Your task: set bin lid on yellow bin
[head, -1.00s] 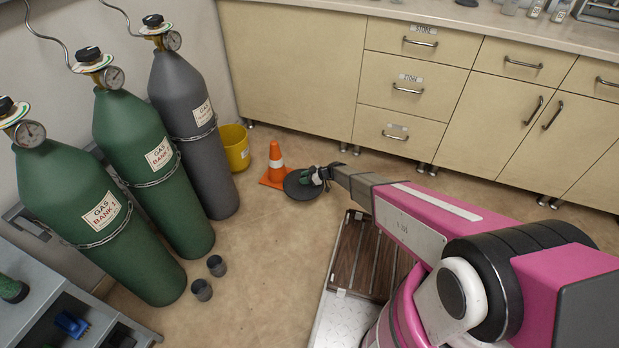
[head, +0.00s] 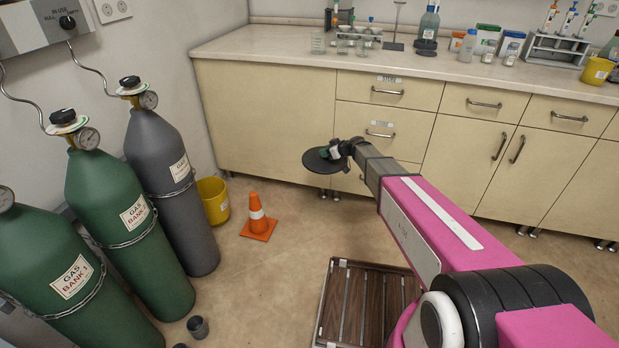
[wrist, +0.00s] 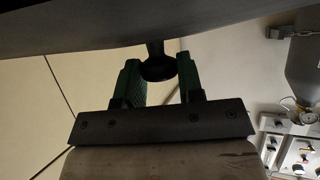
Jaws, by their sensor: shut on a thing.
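The bin lid (head: 322,160) is a dark round disc, held in the air in front of the beige cabinets. My gripper (head: 340,152) is shut on its knob. In the wrist view the lid (wrist: 150,22) spans the top, and its dark knob (wrist: 157,66) sits between the green fingers of my gripper (wrist: 160,80). The yellow bin (head: 213,203) stands on the floor by the back wall, partly behind the grey gas cylinder. Its top looks open. The lid is up and to the right of the bin, apart from it.
An orange cone (head: 258,220) stands on the floor just right of the yellow bin. Green cylinders (head: 130,205) and a grey cylinder (head: 175,190) line the left. A wooden slatted platform (head: 365,305) lies in front. Another, smaller yellow container (head: 597,70) stands on the counter.

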